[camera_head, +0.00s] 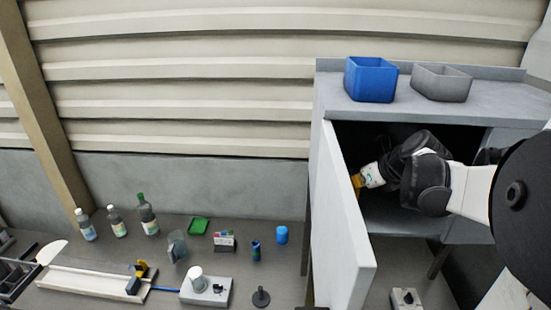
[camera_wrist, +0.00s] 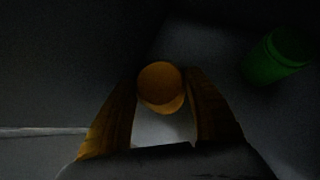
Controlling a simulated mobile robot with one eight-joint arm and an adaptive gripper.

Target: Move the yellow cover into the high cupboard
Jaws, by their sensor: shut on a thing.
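The yellow cover (camera_wrist: 160,80) looks like a small round orange-yellow piece in the dim wrist view. It sits between the two fingers of my gripper (camera_wrist: 164,88), which is shut on it. In the head view my gripper (camera_head: 358,184) is inside the open high cupboard (camera_head: 440,112), at its left side just behind the open door (camera_head: 340,235). The cover cannot be told apart from the yellowish fingers there. Whether the cover touches the cupboard floor cannot be told.
A green cylindrical thing (camera_wrist: 275,55) stands right of my gripper in the wrist view. A blue bin (camera_head: 371,80) and a grey bin (camera_head: 441,83) stand on the cupboard top. The workbench (camera_head: 130,250) at left holds bottles, a green tray (camera_head: 198,226) and tools.

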